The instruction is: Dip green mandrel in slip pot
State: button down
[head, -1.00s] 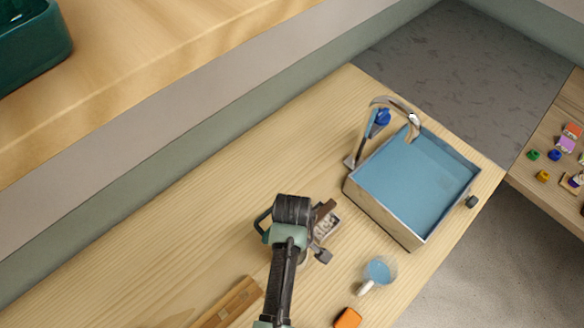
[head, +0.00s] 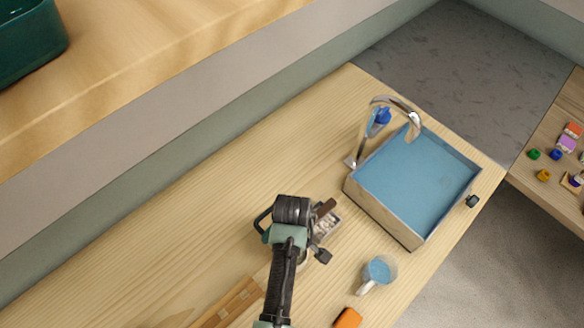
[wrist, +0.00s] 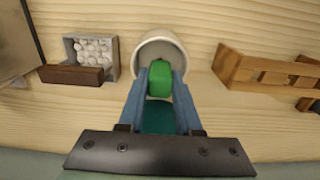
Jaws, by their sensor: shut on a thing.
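The green mandrel (wrist: 160,78) shows as a bright green block between the blue fingers of my gripper (wrist: 158,86) in the wrist view. My gripper is shut on it. A round cream pot (wrist: 143,48), which looks like the slip pot, lies right beyond the fingertips. The green end overlaps the pot's mouth in this view; I cannot tell how deep it is inside or whether it touches. A darker teal part (wrist: 158,118) shows between the fingers nearer the palm. In the head view my arm hides the mandrel and most of the pot area.
A small box of white beads (wrist: 95,48) with a brown front stands left of the pot. A wooden rack (wrist: 240,70) stands right. In the head view are a basin (head: 415,240) of blue water, a tap (head: 390,100), a mug (head: 378,270) and an orange block (head: 347,318).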

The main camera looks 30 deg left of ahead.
notch_tip(320, 180, up, 6)
jog(key=p, duration=0.5)
jog(key=shift+r+p, duration=0.1)
jog(key=shift+p, duration=0.2)
notch_tip(320, 180, up, 2)
jog(key=shift+r+p, duration=0.2)
jog(key=shift+p, duration=0.25)
jog(key=shift+r, duration=1.15)
jog(key=shift+r, duration=2.5)
